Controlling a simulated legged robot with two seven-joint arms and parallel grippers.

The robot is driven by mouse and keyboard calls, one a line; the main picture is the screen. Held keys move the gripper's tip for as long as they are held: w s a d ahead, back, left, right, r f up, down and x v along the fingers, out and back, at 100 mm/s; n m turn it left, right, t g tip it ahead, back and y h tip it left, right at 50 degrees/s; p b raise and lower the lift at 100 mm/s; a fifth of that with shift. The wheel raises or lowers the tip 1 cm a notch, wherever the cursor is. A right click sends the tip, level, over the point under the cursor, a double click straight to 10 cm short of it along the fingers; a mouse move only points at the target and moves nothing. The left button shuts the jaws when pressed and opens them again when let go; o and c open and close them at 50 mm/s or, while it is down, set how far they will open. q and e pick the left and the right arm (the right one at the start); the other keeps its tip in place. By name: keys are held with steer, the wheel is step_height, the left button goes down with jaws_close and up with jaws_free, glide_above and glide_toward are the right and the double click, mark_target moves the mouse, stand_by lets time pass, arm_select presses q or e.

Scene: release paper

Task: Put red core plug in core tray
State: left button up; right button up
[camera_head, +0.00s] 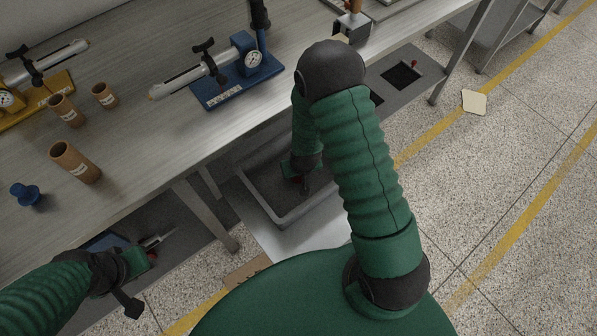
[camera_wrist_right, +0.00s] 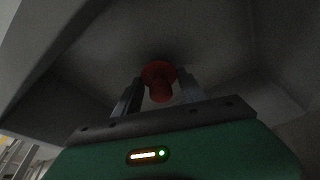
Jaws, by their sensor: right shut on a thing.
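The red core plug (camera_wrist_right: 160,82) is held between the fingers of my right gripper (camera_wrist_right: 160,88) in the right wrist view. In the head view my right gripper (camera_head: 303,188) reaches down into the dark grey tray (camera_head: 262,187), and the plug there is mostly hidden by the gripper. A dark grey surface fills the wrist view beyond the plug; I cannot tell whether the plug touches it. My left gripper (camera_head: 160,238) is at the lower left in the head view, beside the bench edge, too small to read its opening.
A blue-based device with a gauge (camera_head: 238,85) and a yellow-based one (camera_head: 38,116) lie behind. A bench leg (camera_head: 205,212) stands left of the tray.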

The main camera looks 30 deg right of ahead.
steer(key=shift+a+f, duration=0.15)
steer(key=shift+f, duration=0.05)
steer(key=o, duration=1.4)
steer(key=shift+o, duration=0.4)
steer(key=shift+d, duration=0.25)
